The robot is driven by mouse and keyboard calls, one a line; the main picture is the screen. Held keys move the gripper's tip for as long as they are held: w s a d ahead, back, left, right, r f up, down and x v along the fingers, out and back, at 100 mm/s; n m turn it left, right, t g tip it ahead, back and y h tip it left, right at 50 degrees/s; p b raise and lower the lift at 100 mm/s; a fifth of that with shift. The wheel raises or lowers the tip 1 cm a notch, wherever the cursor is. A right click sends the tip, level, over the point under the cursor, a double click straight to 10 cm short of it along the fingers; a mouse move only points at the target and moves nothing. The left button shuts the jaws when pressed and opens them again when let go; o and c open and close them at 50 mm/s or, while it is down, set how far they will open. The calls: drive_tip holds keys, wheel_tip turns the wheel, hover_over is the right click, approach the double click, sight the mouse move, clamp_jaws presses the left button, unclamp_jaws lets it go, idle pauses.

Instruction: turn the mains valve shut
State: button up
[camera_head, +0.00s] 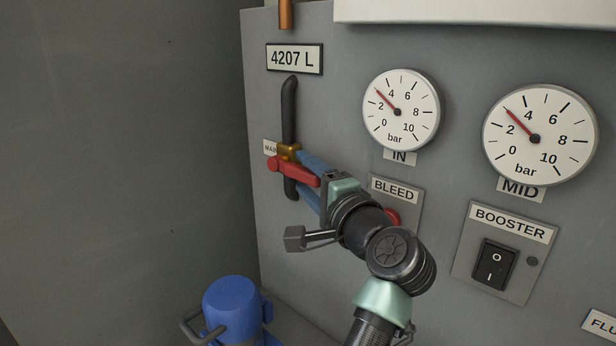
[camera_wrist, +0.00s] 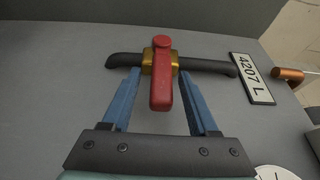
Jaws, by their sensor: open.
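The mains valve has a red lever (camera_head: 291,170) on a brass body (camera_head: 289,150), set on an upright black pipe (camera_head: 289,100). The lever lies across the pipe, its long end pointing right towards my gripper. My gripper (camera_head: 305,172) is open, with one blue finger above the lever and one below. In the wrist view, the lever (camera_wrist: 161,92) stands between the two fingers of my gripper (camera_wrist: 159,78), with a visible gap on each side. The fingertips reach close to the pipe (camera_wrist: 208,66) there; whether they touch it I cannot tell. The MAINS label (camera_head: 269,148) is partly hidden.
A 4207 L plate (camera_head: 294,59) is above the valve. The IN gauge (camera_head: 401,111) and MID gauge (camera_head: 539,136) are to the right. My arm partly covers a red part by the BLEED plate (camera_head: 396,190). A booster switch (camera_head: 495,264) and blue motor-like unit (camera_head: 232,307) are lower.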

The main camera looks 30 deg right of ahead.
drive_tip(key=shift+s, duration=0.1)
drive_tip(key=s+b, duration=0.1)
drive_tip(key=s, duration=1.1)
drive_tip(key=shift+s+a, duration=0.35)
drive_tip(key=shift+f, duration=0.1)
drive_tip(key=w+a+r+n+t+h+p, duration=0.1)
drive_tip(key=a+r+n+t+p, duration=0.25)
drive_tip(key=r, duration=0.55)
drive_tip(key=w+a+r+n+g+h+p, duration=0.1)
drive_tip(key=a+r+n+p, duration=0.25)
drive_tip(key=a+r, duration=0.4)
drive_tip(key=s+a+r+n+t+y+p, duration=0.1)
drive_tip(key=s+a+r+n+t+p, duration=0.1)
drive_tip(key=a+r+n, duration=0.4)
drive_tip(key=s+a+r+n+t+y+p, duration=0.2)
drive_tip(key=s+a+r, duration=0.5)
drive_tip(key=r, duration=0.5)
drive_tip(key=a+n+t+p, duration=0.1)
drive_tip(key=n+t, duration=0.1)
drive_tip(key=n, duration=0.1)
drive_tip(key=shift+a+r+n+t, duration=0.2)
drive_tip(key=shift+r+n+t, duration=0.15)
drive_tip(key=shift+r+n, duration=0.05)
